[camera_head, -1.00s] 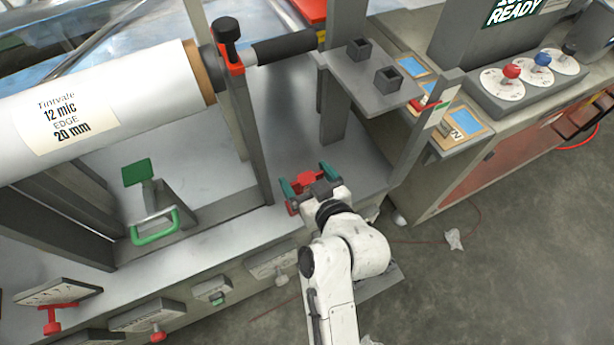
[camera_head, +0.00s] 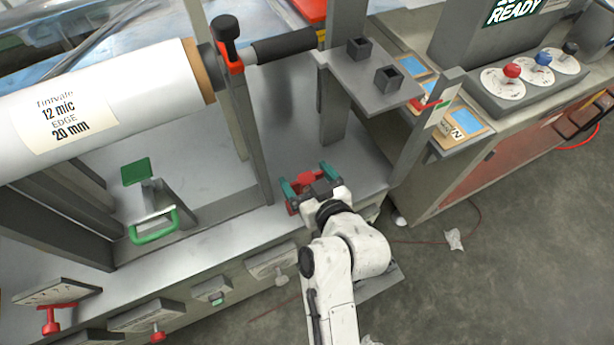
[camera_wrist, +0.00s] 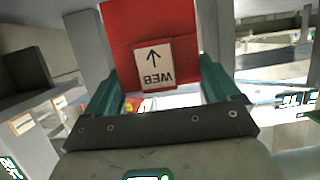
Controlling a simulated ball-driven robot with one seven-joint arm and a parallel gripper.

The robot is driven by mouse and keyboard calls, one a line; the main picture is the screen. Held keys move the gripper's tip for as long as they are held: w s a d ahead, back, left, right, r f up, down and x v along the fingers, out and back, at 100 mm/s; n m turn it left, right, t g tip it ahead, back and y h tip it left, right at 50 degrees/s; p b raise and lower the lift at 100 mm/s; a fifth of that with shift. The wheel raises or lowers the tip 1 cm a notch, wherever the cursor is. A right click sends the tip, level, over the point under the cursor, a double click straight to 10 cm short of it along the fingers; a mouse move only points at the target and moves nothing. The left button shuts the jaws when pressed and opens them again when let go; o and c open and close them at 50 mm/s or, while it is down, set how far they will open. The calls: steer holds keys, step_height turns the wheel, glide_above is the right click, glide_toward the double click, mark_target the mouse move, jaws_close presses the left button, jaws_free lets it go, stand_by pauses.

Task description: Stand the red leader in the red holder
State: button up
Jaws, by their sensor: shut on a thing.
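My gripper (camera_head: 307,182) has teal fingers and is shut on the red leader (camera_head: 305,180), beside the foot of the roll stand. In the wrist view the leader (camera_wrist: 185,22) is a broad red plate between the teal fingers (camera_wrist: 165,85). It carries a pale label with an arrow and the word WEB, upside down. My gripper hides much of it in the head view. Two dark square sockets (camera_head: 388,78) stand on a grey shelf up and right of my gripper. I cannot make out which part is the red holder.
A large film roll (camera_head: 100,105) on grey posts spans the left. A green plate with a green handle (camera_head: 155,228) stands below it. Open floor lies lower right.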

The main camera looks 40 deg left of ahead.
mark_target(307, 189)
steer(key=shift+f+b, duration=1.65)
steer(key=shift+f, duration=0.35)
steer(key=o, duration=0.8)
steer(key=v, duration=1.1)
steer(key=shift+a, duration=0.1)
steer(key=d+f+m+h+p, duration=0.1)
steer(key=d+f+m+h, duration=0.25)
steer(key=d, duration=0.75)
steer(key=d+f+m+h+p, duration=0.1)
steer(key=d+f+m+h, duration=0.25)
steer(key=d, duration=0.75)
steer(key=s+d+m+g+h, duration=0.1)
steer(key=s+d+m+h, duration=0.1)
steer(key=s+d, duration=0.2)
steer(key=s+d+m+g+h+p, duration=0.1)
steer(key=s+d+m+h, duration=0.1)
steer(key=s+d, duration=0.3)
steer(key=s+d+m+g+h, duration=0.2)
steer(key=s+d+m, duration=0.1)
steer(key=d, duration=0.7)
steer(key=shift+s+d+f, duration=0.1)
steer(key=shift+s+d, duration=0.05)
steer(key=shift+s, duration=0.25)
steer(key=shift+s+d+f, duration=0.1)
steer(key=shift+s, duration=0.35)
